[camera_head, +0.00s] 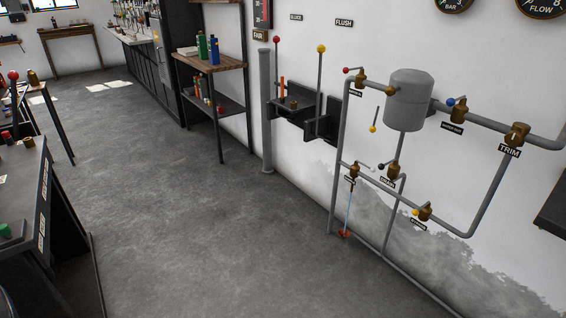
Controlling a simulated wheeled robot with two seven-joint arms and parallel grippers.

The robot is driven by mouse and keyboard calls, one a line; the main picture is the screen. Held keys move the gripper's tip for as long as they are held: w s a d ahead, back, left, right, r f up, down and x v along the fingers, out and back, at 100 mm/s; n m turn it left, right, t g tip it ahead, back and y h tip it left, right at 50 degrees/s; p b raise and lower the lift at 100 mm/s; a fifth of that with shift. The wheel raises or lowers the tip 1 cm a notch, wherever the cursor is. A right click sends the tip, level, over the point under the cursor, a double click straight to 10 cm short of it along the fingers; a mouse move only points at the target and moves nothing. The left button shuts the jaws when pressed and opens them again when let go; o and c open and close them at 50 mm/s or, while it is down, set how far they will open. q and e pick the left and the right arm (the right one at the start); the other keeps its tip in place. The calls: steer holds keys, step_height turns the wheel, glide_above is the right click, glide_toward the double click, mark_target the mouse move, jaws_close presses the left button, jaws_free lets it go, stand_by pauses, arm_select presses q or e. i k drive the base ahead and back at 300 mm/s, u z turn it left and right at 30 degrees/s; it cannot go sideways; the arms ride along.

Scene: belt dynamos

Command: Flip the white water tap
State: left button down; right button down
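A small brass valve (354,172) sits on the lower left of the pipework on the right wall. A thin blue stream (348,208) runs down below this valve to a red object (344,234) near the floor. Close by on the right is another brass valve (393,171) with a black-tipped handle (381,166). Neither of my grippers is in view.
A grey tank (409,99) hangs above. Two tall levers (320,75) and a shelf (210,63) stand further left. A dark bench (62,225) is at left. The middle floor is clear.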

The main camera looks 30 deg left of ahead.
mark_target(373, 170)
steer(key=u, duration=0.3)
steer(key=k, duration=0.55)
steer(key=u, duration=1)
steer(key=i, duration=2.5)
steer(key=z, duration=1.05)
steer(key=i, duration=0.7)
